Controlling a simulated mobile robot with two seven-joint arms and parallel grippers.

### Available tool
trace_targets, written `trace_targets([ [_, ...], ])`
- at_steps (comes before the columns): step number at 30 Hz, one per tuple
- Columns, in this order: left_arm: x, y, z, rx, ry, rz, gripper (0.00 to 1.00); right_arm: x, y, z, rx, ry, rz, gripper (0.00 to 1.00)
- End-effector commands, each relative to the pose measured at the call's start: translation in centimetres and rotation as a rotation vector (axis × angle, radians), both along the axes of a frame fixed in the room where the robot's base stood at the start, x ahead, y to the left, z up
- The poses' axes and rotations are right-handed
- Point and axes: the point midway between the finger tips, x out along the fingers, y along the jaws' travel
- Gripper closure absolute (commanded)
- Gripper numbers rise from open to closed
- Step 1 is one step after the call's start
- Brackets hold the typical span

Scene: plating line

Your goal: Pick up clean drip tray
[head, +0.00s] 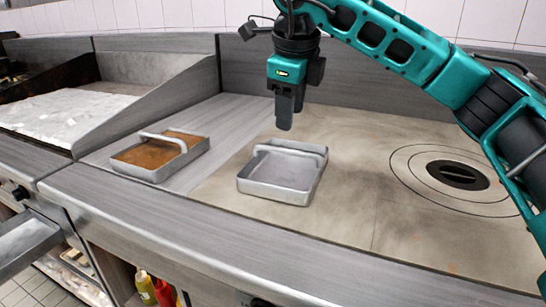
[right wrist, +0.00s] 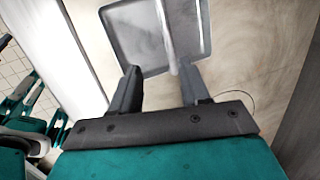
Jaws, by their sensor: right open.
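The clean drip tray (head: 278,177) is an empty grey metal tray with a raised bar handle across it. It sits on the counter in the middle of the head view. My right gripper (head: 285,122) points down above the tray's far edge, apart from it. In the right wrist view the fingers of my right gripper (right wrist: 157,82) are open and empty. There the clean tray (right wrist: 132,38) lies beyond the fingertips, its handle running toward the right fingertip. A second tray (head: 150,174) with brown residue sits to the left. My left gripper is not in view.
A round burner plate (head: 458,177) is set into the counter at the right. A pale griddle (head: 62,115) with raised side walls lies at the left. A back wall panel runs behind the trays. Bottles (head: 146,288) stand on a shelf below the counter.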

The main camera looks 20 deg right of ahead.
Motion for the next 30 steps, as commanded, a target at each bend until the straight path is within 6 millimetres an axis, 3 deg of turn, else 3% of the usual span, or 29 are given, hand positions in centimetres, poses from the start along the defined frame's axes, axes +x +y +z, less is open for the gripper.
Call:
trace_targets([
  [4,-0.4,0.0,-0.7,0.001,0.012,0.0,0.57,0.2,-0.5,-0.5,-0.012,-0.002,-0.011,0.54],
  [13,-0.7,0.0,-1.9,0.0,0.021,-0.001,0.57,1.8,-1.2,-5.6,-0.012,-0.003,-0.013,0.54],
  [20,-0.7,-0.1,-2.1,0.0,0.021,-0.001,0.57,2.5,-1.4,-7.3,-0.01,-0.004,-0.01,0.54],
  [30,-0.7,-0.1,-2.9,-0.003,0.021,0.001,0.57,4.5,-2.1,-11.3,-0.01,-0.004,-0.009,0.54],
])
